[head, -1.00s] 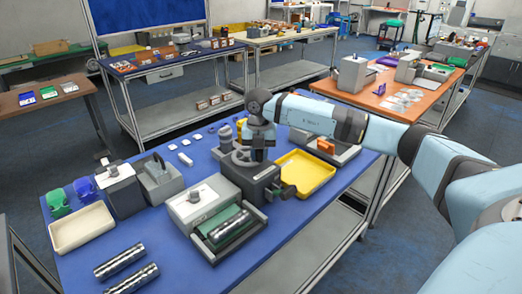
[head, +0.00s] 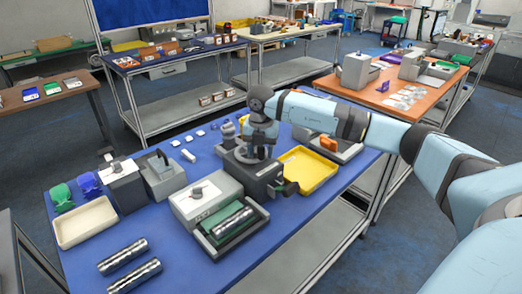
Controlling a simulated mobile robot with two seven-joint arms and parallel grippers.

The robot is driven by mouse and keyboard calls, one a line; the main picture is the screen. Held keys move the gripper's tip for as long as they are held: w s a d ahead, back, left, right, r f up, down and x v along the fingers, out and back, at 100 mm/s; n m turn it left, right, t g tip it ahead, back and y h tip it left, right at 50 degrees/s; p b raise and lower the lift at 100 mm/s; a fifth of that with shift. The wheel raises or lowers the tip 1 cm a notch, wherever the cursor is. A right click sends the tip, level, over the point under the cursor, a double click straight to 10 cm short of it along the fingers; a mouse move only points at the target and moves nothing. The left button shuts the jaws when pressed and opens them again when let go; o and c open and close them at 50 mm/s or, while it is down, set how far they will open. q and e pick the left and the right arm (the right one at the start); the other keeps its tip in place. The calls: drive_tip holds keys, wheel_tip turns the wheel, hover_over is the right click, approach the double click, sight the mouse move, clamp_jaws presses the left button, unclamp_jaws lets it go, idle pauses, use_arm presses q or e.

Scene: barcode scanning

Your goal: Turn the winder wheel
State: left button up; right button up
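My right gripper (head: 261,154) points down at the dark grey winder device (head: 250,175) in the middle of the blue table. Its fingertips are at the round grey part on top of the device, which looks like the winder wheel (head: 241,154). The hand and wrist hide much of the wheel. I cannot tell whether the fingers touch or grip it. A dark handle with a green part (head: 287,188) sticks out at the device's right side. My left gripper is not in view.
A yellow tray (head: 318,172) is right of the device. A grey box (head: 205,198) and a green-lined tray with a metal cylinder (head: 235,222) stand in front. A cream tray (head: 86,222) and two metal cylinders (head: 125,262) are at left. The table's front middle is clear.

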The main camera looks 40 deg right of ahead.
wheel_tip(320, 180, up, 14)
drive_tip(key=b, duration=0.1)
idle(0.5)
drive_tip(key=shift+a+f, duration=0.1)
drive_tip(key=shift+f, duration=0.05)
idle(0.3)
